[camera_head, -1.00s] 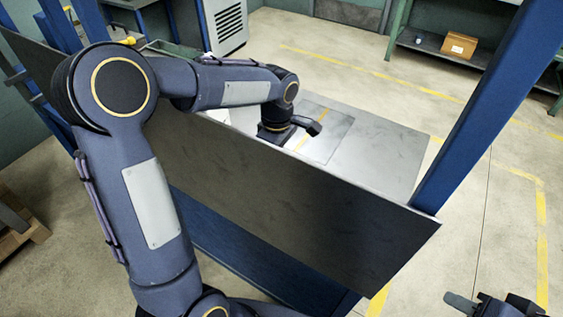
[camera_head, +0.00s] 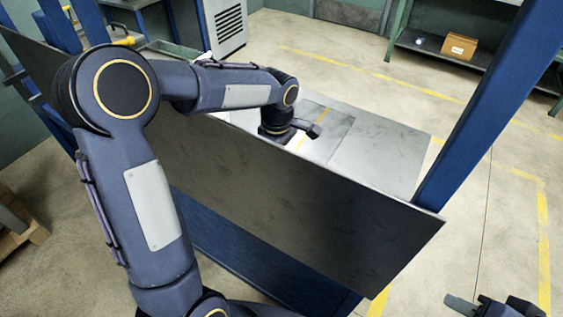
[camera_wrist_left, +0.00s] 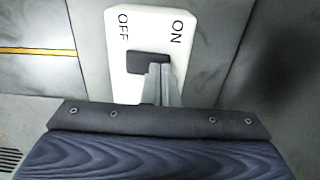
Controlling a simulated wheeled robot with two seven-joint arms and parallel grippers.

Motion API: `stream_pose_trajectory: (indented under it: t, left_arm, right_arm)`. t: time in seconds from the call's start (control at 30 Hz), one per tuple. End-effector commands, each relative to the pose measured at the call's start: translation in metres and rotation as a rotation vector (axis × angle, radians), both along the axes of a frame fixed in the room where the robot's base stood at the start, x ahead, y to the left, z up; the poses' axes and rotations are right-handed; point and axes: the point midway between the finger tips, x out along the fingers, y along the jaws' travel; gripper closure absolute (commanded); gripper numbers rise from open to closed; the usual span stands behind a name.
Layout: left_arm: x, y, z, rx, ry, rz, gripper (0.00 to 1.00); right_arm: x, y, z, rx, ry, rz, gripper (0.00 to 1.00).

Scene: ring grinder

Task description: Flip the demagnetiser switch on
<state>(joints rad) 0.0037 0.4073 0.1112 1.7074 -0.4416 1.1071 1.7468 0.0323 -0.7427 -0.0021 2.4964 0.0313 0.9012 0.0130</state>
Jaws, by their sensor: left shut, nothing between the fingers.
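The demagnetiser switch shows in the left wrist view as a white plate (camera_wrist_left: 119,84) marked OFF on the left and ON on the right. Its dark rocker (camera_wrist_left: 148,62) sits between the marks. My left gripper (camera_wrist_left: 162,72) is shut and empty, with its tips at the right part of the rocker; I cannot tell whether they touch. The head view shows my left wrist over the grey bench top (camera_head: 385,150), with the switch and fingertips hidden. My right gripper (camera_head: 492,304) is at the bottom right edge, partly cut off, away from the bench.
A tall grey panel (camera_head: 300,215) stands in front of the bench, with a blue post (camera_head: 490,110) at its right end. A cardboard box (camera_head: 459,46) sits on a green-framed shelf at the back. The floor to the right is clear.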

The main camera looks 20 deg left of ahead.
Motion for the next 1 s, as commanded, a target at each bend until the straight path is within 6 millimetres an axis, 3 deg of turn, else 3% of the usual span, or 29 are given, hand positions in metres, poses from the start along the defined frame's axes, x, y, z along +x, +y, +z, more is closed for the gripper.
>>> stream_pose_trajectory:
  t: [0.43, 1.0]
  left_arm:
    - [0.0, 0.0, -0.002, 0.0, 0.0, 0.0, 1.0]
    - [0.0, 0.0, 0.043, 0.0, -0.001, 0.0, 1.0]
  right_arm:
    - [0.0, 0.0, -0.002, 0.0, 0.0, 0.0, 0.64]
    - [0.0, 0.0, 0.032, 0.0, 0.0, 0.0, 0.64]
